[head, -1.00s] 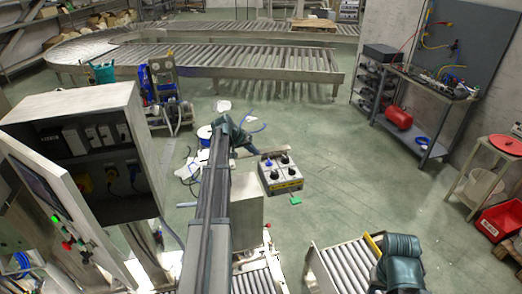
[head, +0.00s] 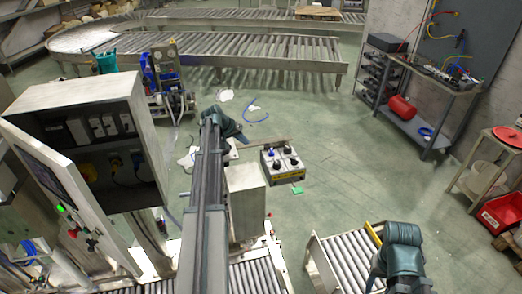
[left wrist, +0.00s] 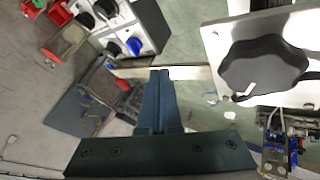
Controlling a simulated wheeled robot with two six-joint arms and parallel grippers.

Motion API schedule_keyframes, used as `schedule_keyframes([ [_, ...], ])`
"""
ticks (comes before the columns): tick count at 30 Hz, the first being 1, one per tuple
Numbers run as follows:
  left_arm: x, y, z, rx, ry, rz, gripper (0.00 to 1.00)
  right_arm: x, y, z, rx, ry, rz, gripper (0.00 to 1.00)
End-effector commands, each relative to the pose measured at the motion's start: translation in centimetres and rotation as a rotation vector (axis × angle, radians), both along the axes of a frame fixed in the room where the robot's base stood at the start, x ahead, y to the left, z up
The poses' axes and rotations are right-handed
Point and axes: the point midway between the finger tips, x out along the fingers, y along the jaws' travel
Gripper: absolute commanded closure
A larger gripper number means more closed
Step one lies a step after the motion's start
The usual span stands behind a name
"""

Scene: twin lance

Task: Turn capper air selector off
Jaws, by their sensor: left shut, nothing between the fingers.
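A metal pedestal (head: 245,195) stands beside my left arm. An open electrical cabinet (head: 85,105) is at left. Roller conveyors run at the back (head: 240,50) and the front (head: 345,262). A workbench (head: 425,120) is at right. The floor right of the control box is clear.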

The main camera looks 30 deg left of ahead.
Motion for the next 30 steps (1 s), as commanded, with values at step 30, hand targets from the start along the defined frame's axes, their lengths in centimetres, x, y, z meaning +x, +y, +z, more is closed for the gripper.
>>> schedule_keyframes([
  [30, 7.9, -4.2, -7.8, 0.001, 0.000, -0.003, 1.00, 0.1, 0.0, -7.7, 0.000, -0.003, 0.004, 0.50],
])
